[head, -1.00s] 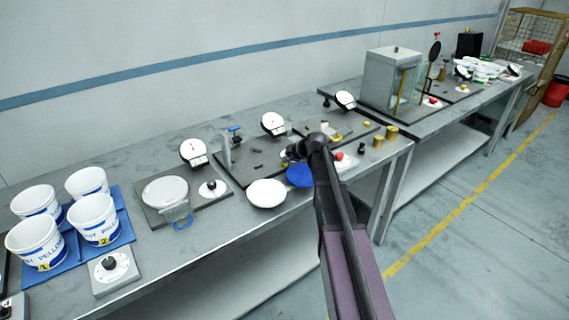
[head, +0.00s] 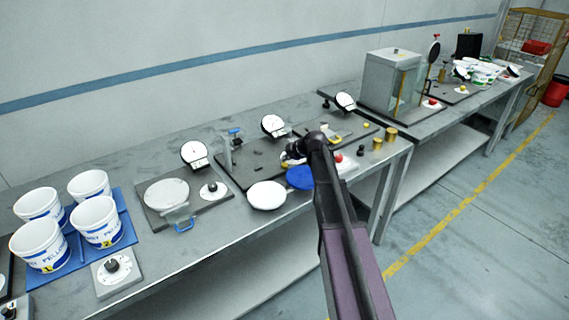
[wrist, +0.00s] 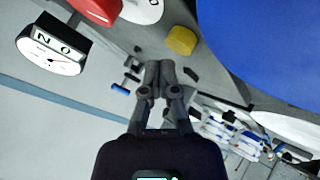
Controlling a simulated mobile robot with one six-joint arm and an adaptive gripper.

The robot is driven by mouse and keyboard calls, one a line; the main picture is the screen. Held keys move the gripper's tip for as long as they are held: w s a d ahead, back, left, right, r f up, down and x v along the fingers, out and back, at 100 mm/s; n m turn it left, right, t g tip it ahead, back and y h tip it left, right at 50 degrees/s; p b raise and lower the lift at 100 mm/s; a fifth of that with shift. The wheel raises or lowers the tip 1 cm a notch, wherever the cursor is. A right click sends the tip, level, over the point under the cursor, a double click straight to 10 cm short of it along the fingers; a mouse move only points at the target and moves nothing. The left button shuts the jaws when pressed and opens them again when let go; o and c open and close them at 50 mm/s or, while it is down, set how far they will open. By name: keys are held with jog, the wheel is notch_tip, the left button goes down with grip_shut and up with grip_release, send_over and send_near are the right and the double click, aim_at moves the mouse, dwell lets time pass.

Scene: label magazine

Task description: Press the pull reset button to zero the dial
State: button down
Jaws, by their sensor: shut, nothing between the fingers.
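A red button (head: 338,157) sits on a pale plate near the front right of the near bench, just right of my arm in the head view. A red part that looks like this button (wrist: 98,8) shows large and cut off at the top left of the wrist view. A white round dial (wrist: 52,46) with a black rim and a label stands below it there; its needle is too small to read surely. My gripper (wrist: 160,64) is shut and empty, with its fingertips apart from the red part. In the head view, my arm partly hides the gripper's surroundings.
A blue disc (head: 299,177) and a white disc (head: 266,194) lie by the bench's front edge; the blue one fills the wrist view's upper right. Other dials (head: 194,153) (head: 273,125) stand behind. Brass weights (head: 390,134) stand at right, white buckets (head: 95,220) at left.

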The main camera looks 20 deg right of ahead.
aim_at(286, 165)
dwell(0.3)
jog(key=shift+r+p, duration=2.55)
jog(key=shift+s+f, duration=0.1)
jog(key=shift+s, duration=0.05)
